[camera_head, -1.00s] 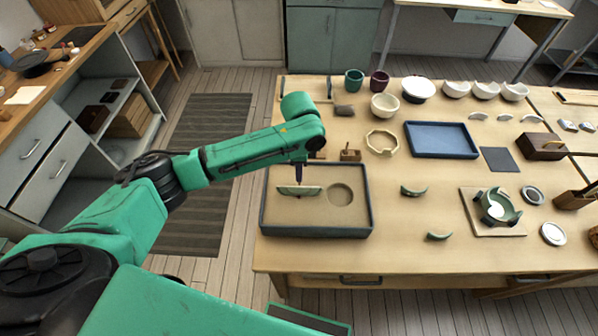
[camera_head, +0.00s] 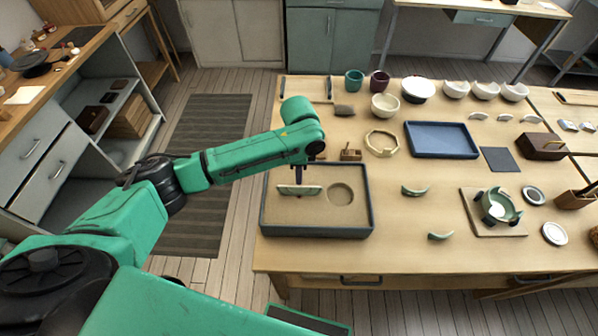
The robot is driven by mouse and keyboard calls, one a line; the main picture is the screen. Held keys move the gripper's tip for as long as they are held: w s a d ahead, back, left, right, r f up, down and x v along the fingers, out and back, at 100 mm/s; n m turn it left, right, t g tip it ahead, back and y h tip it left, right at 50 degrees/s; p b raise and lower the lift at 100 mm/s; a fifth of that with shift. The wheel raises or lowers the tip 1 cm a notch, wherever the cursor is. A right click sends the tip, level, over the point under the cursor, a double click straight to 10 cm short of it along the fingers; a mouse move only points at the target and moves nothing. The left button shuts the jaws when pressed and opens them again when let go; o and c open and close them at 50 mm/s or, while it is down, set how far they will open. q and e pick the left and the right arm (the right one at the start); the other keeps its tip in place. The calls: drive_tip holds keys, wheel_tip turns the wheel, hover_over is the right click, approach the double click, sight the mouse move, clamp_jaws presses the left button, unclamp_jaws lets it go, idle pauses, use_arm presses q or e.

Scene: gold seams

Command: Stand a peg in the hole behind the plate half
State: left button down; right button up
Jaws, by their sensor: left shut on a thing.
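The plate half (camera_head: 312,190) is a pale piece with a green face, standing on edge in the left part of a sand-filled tray (camera_head: 264,212). A round hollow (camera_head: 340,193) shows in the sand to its right. My left gripper (camera_head: 299,180) points down just behind and above the plate half, over the tray. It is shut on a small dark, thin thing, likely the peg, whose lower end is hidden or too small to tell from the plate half. The hole behind the plate half cannot be made out. My right gripper is not in view.
A small wooden block (camera_head: 351,154) stands just behind the tray. A ring-shaped piece (camera_head: 381,143), a blue tray (camera_head: 441,140) and several bowls are farther back. Green shards (camera_head: 415,191) and a clamped bowl (camera_head: 498,206) lie to the right. The table front is mostly clear.

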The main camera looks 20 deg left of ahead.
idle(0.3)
use_arm(q)
drive_tip(key=shift+f, duration=0.3)
drive_tip(key=shift+p, duration=0.3)
drive_tip(key=shift+p, duration=0.3)
drive_tip(key=shift+f, duration=0.45)
idle(1.2)
drive_tip(key=shift+r+p, duration=2.7)
drive_tip(key=shift+p, duration=0.15)
drive_tip(key=shift+f, duration=0.2)
